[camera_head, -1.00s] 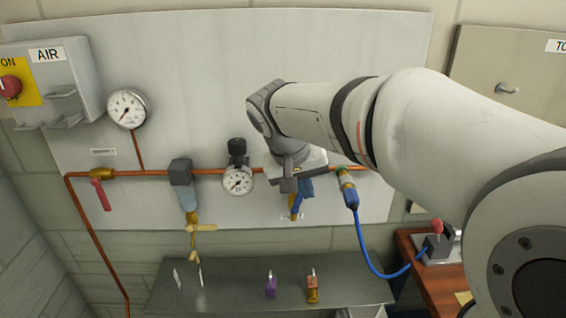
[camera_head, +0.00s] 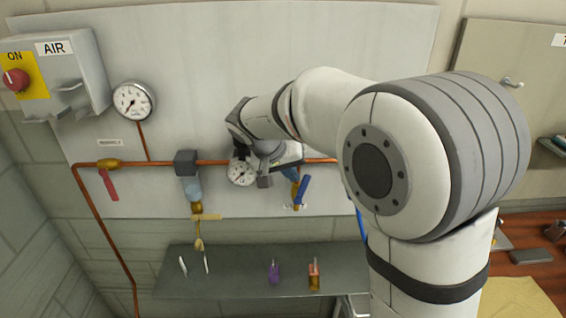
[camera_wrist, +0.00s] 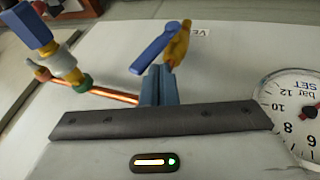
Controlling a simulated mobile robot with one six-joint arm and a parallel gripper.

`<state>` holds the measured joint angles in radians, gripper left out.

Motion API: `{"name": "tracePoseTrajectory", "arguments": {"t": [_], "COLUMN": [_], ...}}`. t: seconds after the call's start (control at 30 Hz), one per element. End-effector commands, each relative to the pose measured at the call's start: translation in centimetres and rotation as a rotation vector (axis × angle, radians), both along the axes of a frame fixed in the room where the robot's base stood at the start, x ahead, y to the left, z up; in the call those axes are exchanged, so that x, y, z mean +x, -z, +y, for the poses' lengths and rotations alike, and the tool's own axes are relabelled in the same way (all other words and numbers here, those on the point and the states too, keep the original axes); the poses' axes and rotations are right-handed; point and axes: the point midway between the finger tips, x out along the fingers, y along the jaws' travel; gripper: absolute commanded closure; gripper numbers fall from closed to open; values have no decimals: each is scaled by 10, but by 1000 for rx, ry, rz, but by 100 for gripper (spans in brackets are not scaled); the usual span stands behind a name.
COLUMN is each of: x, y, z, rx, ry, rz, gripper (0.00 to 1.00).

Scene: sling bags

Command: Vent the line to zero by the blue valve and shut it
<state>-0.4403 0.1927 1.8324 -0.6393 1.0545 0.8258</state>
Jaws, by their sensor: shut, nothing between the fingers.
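The blue valve's lever (camera_head: 302,188) slants beside its brass body (camera_head: 295,204), below the copper pipe. In the wrist view, the lever (camera_wrist: 153,46) and brass body (camera_wrist: 178,45) lie just beyond my fingertips. My gripper (camera_head: 291,174) is shut and empty, close to the lever; its blue-grey fingers (camera_wrist: 158,72) are together. I cannot tell whether they touch the valve. The upper pressure gauge (camera_head: 133,100) is in full view at left, its needle too small to read. The regulator gauge (camera_head: 240,172) is partly behind my gripper; its dial (camera_wrist: 296,112) is cut off in the wrist view.
A red lever (camera_head: 109,184) hangs from the pipe at left. A filter with a pale bowl (camera_head: 192,188) hangs beside it. A shelf (camera_head: 225,284) below holds a purple padlock (camera_head: 273,271) and an orange-red one (camera_head: 314,275). The AIR box (camera_head: 60,75) is upper left.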

Motion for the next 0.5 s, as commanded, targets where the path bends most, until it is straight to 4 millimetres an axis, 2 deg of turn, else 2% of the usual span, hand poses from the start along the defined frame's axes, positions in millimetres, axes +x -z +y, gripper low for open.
{"name": "tracePoseTrajectory", "arguments": {"t": [0.37,0.4,0.5], "x": [2,3,2], "y": [7,7,6], "z": [-4,5,-2], "rx": [0,0,3], "ry": [0,-1,1], "rz": [0,0,0], "gripper": [100,100,100]}}
